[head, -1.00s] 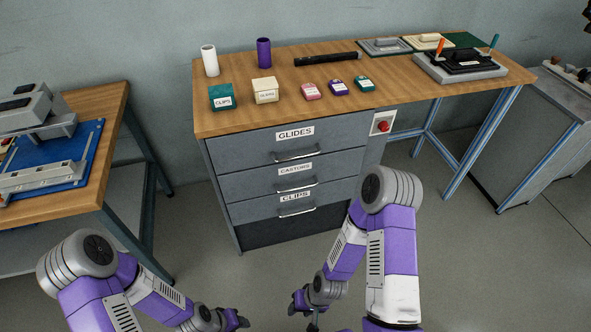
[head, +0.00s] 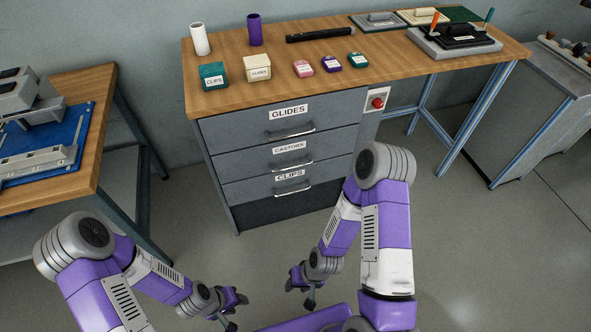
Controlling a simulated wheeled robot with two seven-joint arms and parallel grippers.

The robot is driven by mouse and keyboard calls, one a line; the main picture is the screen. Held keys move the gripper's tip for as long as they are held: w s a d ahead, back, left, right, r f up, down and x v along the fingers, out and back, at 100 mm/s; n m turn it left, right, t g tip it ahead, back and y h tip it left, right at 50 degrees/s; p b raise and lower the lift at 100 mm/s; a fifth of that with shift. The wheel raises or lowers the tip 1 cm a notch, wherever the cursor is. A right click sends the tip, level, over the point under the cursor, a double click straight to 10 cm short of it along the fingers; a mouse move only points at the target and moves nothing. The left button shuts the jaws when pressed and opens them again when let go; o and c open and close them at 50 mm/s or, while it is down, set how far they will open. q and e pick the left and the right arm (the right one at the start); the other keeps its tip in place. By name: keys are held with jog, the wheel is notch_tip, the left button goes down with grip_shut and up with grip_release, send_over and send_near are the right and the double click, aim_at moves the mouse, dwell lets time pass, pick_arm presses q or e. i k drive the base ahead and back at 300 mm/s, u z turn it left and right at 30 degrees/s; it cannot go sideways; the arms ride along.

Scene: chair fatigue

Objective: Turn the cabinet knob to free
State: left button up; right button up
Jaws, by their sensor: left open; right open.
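The cabinet knob (head: 377,103) is a small red knob on a pale plate at the upper right of the grey drawer cabinet (head: 270,166), just under the bench top. My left gripper (head: 236,312) is open and empty, low in front of the cabinet at the bottom of the view. My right gripper (head: 299,288) is open and empty, also low, to the right of the left one. Both are well apart from the knob. The mark on the knob is too small to read.
The wooden bench top (head: 420,75) holds small labelled boxes, a white cylinder (head: 200,39), a purple cylinder (head: 254,30), a black bar (head: 320,34) and a black fixture (head: 455,38). Another table (head: 85,150) stands at left, a grey cabinet (head: 500,130) at right. Floor before the drawers is clear.

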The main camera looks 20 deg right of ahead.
aim_at(378, 102)
jog(key=z, duration=1.25)
jog(key=k, duration=1.25)
jog(key=u, duration=0.75)
jog(key=i, duration=1.5)
jog(key=z, duration=0.5)
